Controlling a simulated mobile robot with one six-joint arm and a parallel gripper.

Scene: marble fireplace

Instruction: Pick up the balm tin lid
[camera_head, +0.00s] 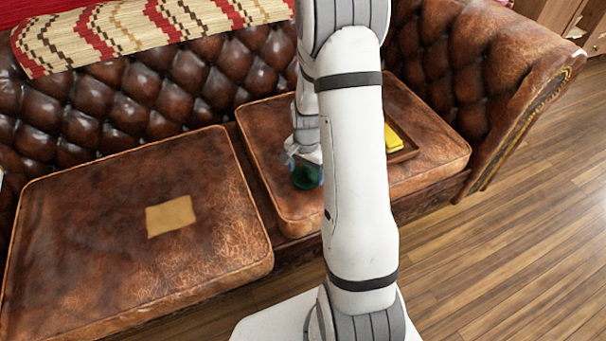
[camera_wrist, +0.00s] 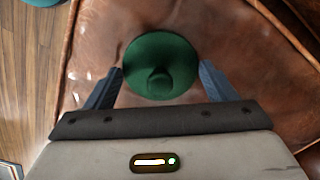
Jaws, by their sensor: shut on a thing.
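The balm tin lid is a dark green disc with a small knob (camera_wrist: 160,55), seen from above in the wrist view. My gripper (camera_wrist: 160,72) has one finger on each side of it, closed on its edges. In the head view the green lid (camera_head: 305,179) shows below my gripper (camera_head: 304,163), over the front part of the right leather seat cushion (camera_head: 265,130). My arm hides part of that cushion. I cannot tell whether the lid touches the cushion.
A brown tray (camera_head: 408,154) with a yellow thing (camera_head: 392,138) sits on the right cushion, partly behind my arm. A tan patch (camera_head: 170,216) lies on the otherwise clear left cushion (camera_head: 90,240). The tufted backrest (camera_head: 150,90) rises behind, and an armrest (camera_head: 525,75) stands at right.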

